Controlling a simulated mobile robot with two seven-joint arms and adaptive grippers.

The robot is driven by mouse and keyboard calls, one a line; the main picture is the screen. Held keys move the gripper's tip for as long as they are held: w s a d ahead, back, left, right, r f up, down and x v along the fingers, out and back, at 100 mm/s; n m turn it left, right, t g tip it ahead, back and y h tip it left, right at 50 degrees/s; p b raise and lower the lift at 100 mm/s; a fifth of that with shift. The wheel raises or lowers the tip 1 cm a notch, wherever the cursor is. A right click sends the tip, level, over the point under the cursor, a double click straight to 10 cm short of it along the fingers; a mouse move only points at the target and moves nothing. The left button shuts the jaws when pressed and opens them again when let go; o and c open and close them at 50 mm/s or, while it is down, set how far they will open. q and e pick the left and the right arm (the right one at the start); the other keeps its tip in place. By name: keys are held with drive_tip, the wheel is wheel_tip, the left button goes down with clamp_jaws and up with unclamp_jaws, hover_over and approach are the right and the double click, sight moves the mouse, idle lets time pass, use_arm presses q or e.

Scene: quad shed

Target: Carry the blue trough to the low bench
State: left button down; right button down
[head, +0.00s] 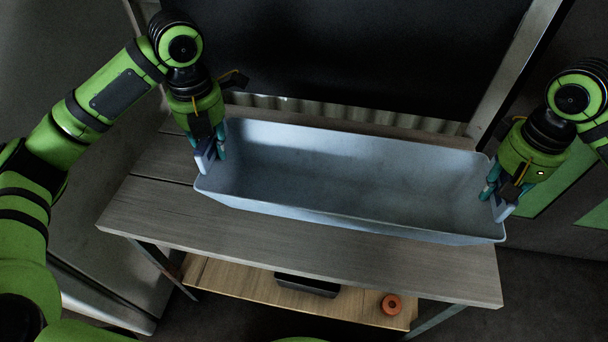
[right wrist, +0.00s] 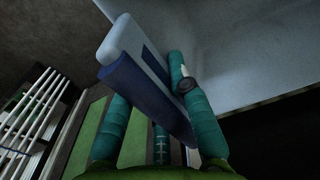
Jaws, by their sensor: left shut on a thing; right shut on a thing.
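The blue trough (head: 350,180) is a long, pale blue, empty open container. In the head view it is over a grey wooden bench (head: 300,244), roughly level and slightly turned. I cannot tell whether its base touches the bench top. My left gripper (head: 210,152) is shut on the handle at its left end. My right gripper (head: 495,190) is shut on the handle at its right end. The right wrist view shows the handle (right wrist: 140,75) with a dark blue part between the teal fingers, and the trough wall (right wrist: 240,50) beyond.
A dark panel (head: 350,50) in a frame stands behind the bench. The bench's lower shelf (head: 350,303) holds a black box (head: 306,285) and an orange ring-shaped thing (head: 391,304). A white rack (right wrist: 35,110) shows at left in the right wrist view. The bench top's front strip is bare.

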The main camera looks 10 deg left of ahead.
sight(219, 164)
use_arm(q)
drive_tip(key=shift+w+d+f, duration=0.1)
drive_tip(key=shift+d, duration=0.15)
use_arm(e)
drive_tip(key=shift+w+a+f, duration=0.1)
drive_tip(key=shift+a+f, duration=0.05)
drive_tip(key=shift+a, duration=0.1)
